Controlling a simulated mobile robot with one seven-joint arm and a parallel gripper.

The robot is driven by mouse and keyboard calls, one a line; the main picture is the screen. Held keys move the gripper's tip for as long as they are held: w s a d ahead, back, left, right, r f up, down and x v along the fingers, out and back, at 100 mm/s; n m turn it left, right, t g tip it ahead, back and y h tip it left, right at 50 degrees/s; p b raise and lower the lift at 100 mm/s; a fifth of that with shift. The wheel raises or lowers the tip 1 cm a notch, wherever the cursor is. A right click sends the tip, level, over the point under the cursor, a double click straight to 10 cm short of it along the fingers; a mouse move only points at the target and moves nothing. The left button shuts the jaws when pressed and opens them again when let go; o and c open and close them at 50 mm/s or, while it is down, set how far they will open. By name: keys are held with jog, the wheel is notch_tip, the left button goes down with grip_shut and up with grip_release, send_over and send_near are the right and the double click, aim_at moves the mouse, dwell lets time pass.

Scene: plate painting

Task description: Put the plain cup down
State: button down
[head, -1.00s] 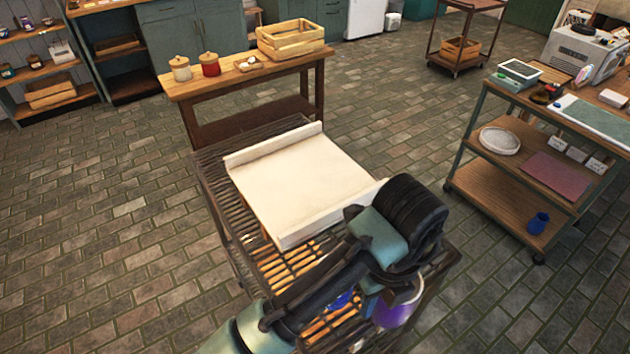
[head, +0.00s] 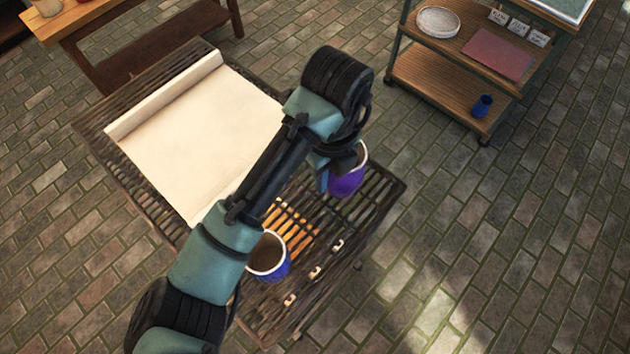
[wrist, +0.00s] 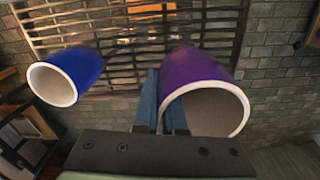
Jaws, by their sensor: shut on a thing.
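A purple cup (head: 346,183) with a white rim is held at my gripper (head: 330,172), over the right side of the slatted table (head: 378,203). In the wrist view my gripper (wrist: 160,105) is shut on the wall of the purple cup (wrist: 195,68), with one finger inside the rim. A blue cup (head: 280,272) with a white rim stands upright on the slats, nearer to me; it also shows in the wrist view (wrist: 82,65). I cannot tell whether the purple cup touches the table. Both cups look unmarked.
A cream sheet (head: 200,130) covers the table's far left part. Several small pale pieces (head: 315,273) lie on the slats right of the blue cup. A shelf cart (head: 455,75) stands at the upper right. The slats between the cups look clear.

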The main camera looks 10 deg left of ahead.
notch_tip(320, 180, down, 7)
jog(key=shift+r, duration=0.2)
jog(key=shift+f, duration=0.1)
jog(key=shift+f, duration=0.15)
jog(key=c, duration=1)
grip_release()
